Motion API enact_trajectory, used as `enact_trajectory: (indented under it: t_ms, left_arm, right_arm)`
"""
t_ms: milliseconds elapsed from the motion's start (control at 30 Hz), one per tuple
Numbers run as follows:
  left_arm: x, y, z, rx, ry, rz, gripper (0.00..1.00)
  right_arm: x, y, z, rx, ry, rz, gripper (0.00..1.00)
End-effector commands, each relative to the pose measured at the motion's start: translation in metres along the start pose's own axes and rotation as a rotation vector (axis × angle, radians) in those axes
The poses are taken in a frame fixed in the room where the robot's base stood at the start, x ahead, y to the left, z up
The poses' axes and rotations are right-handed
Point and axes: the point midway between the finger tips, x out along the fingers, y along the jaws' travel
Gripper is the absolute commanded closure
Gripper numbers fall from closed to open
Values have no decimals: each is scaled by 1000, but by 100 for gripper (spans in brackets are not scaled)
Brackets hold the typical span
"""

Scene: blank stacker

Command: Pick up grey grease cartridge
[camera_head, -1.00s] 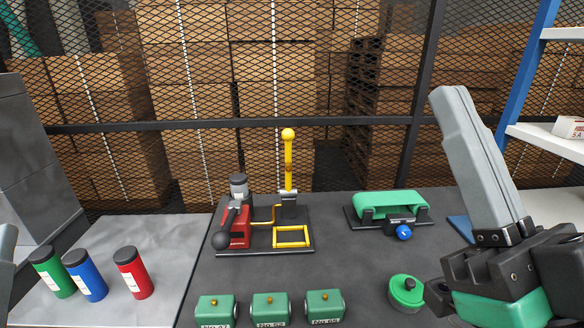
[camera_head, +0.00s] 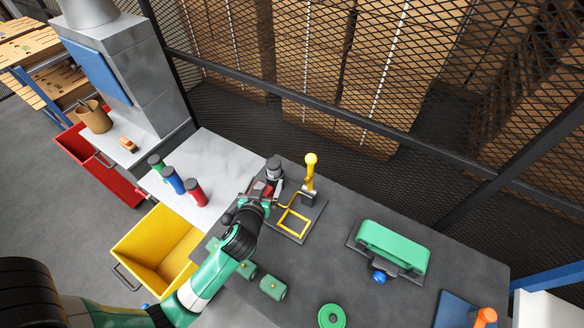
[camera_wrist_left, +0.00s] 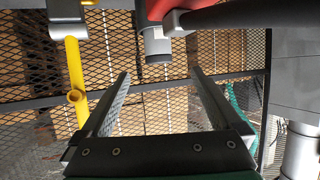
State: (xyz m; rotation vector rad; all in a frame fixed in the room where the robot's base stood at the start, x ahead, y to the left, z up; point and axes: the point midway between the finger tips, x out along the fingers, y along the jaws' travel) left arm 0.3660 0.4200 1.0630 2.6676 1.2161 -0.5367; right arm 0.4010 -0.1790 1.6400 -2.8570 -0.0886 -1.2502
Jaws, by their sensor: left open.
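The grey grease cartridge (camera_head: 274,166), with a dark top, stands upright at the back left of the small press fixture (camera_head: 297,226), beside its red part. In the left wrist view, the grey cartridge (camera_wrist_left: 157,46) shows beside the red part, just beyond the fingertips and roughly in line with the gap between them. My left gripper (camera_head: 268,188) is at the fixture, just in front of the cartridge, and partly hides the red part. The left wrist view shows both fingers of this gripper (camera_wrist_left: 160,74) apart with nothing between them. My right gripper is out of view.
The yellow lever (camera_head: 310,172) rises right of the grey cartridge. A yellow bin (camera_head: 150,240) stands below the bench, and a green belt unit (camera_head: 392,246) sits right.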

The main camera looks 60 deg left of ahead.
Motion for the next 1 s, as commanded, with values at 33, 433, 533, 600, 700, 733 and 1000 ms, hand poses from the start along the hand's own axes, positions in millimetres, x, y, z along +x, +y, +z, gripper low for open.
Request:
enact_trajectory:
  t_ms: [33, 433, 533, 600, 700, 733, 1000]
  left_arm:
    - [8, 0, 0, -1, 1, -2, 2]
    - [61, 1, -1, -1, 3, 2, 2]
    - [64, 2, -1, -1, 3, 2, 2]
    - [74, 2, 0, -1, 2, 1, 2]
    - [91, 4, 2, -1, 2, 1, 2]
    - [96, 4, 2, -1, 2, 1, 2]
    - [112, 4, 1, 0, 2, 3, 2]
  right_arm:
    - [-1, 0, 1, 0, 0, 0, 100]
    - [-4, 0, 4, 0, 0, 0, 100]
    - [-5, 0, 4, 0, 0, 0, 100]
    - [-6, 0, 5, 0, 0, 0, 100]
    - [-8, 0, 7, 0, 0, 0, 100]
    - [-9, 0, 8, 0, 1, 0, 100]
    - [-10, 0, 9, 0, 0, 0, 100]
